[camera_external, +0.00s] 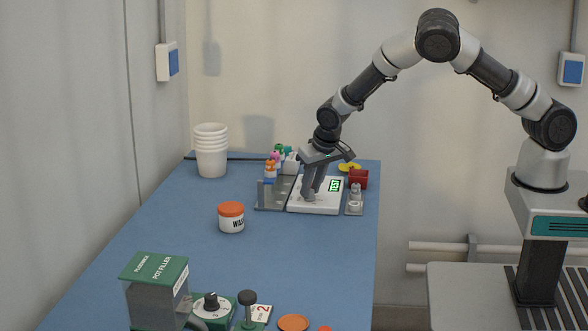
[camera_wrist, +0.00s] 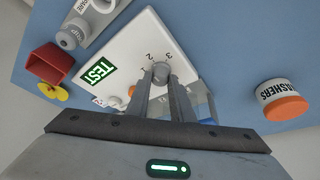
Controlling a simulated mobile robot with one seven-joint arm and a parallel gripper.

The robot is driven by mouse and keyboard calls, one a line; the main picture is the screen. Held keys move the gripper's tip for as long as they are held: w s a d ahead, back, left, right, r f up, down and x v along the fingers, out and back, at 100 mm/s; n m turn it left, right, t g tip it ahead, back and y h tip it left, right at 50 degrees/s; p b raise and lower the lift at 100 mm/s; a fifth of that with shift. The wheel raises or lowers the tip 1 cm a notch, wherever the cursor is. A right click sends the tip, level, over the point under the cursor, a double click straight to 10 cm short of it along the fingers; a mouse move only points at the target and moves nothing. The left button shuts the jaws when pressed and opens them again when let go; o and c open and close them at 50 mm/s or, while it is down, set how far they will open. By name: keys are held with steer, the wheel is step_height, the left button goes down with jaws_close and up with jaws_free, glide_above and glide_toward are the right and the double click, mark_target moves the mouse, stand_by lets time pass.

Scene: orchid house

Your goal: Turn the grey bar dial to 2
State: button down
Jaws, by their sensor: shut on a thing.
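The grey bar dial (camera_wrist: 161,71) sits on a white panel (camera_wrist: 122,48) with a green TEST label (camera_wrist: 97,71). In the wrist view the printed 1, 2 and 3 stand around the dial's far side. My gripper (camera_wrist: 161,84) is shut on the dial, one finger on either side. The fingers hide part of the dial, and I cannot tell which number it points to. In the external view my gripper (camera_external: 310,194) comes down from above onto the left part of the white panel (camera_external: 328,208), and the dial is mostly hidden.
A white jar with an orange lid (camera_external: 231,217) stands left of the panel. A grey rack (camera_external: 270,195) with coloured-top items is close on the left. A red box (camera_external: 358,178) and grey fitting (camera_external: 355,198) are close on the right. The blue table's middle (camera_external: 300,260) is clear.

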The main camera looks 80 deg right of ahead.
steer(key=c, duration=1.6)
jaws_free()
steer(key=shift+s+f, duration=0.1)
steer(key=shift+o, duration=0.2)
steer(key=shift+a+r, duration=0.15)
steer(key=shift+r, duration=0.4)
steer(key=v, duration=1.6)
steer(key=shift+s+r+p, duration=0.15)
steer(key=shift+p, duration=0.3)
